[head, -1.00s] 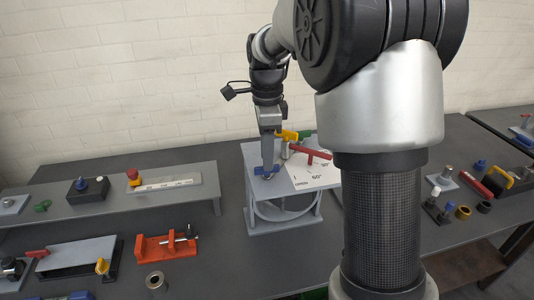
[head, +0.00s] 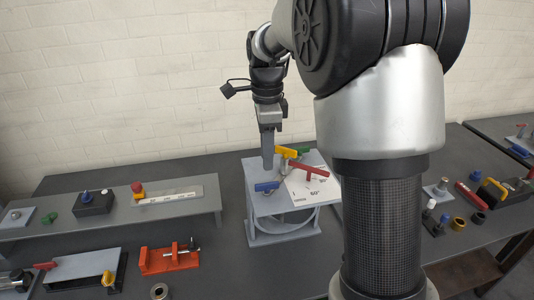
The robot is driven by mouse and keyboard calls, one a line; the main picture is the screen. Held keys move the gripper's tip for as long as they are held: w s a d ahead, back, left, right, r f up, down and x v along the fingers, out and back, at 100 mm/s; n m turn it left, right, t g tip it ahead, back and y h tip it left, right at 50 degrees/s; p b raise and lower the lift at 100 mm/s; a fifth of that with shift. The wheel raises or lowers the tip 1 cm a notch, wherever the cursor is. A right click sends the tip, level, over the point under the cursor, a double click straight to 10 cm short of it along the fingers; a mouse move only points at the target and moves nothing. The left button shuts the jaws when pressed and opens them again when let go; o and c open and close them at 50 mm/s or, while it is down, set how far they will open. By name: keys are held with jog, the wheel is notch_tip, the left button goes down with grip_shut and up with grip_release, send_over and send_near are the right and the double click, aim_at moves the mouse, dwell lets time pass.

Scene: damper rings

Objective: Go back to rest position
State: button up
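My gripper (head: 268,160) hangs pointing down from the arm, over the left back part of a grey stand (head: 258,208). Its fingers show as one narrow shape, so I cannot see whether they are apart. On the stand's top are a blue handle (head: 266,186), a yellow handle (head: 287,152), a red handle (head: 310,172) and a green part (head: 303,151). A white dial plate (head: 314,190) with angle marks lies beneath the red handle. The blue handle is clear of the fingers. The stand's ring below is partly hidden.
A raised grey shelf (head: 110,212) with a red button (head: 137,188) stands on the left. An orange clamp (head: 168,258) lies in front of it. Several small parts, including a yellow handle (head: 491,191), are on the right. My own arm hides the middle right.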

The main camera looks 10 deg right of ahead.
jog(key=s+r+n+t, duration=0.3)
jog(key=s+r+n, duration=0.45)
jog(key=s, duration=0.35)
jog(key=s+f+n+t, duration=0.1)
jog(key=s+n+t, duration=0.1)
jog(key=s+n, duration=0.9)
jog(key=shift+s+f+n+t, duration=0.3)
jog(key=shift+s+n, duration=0.05)
jog(key=shift+s, duration=0.65)
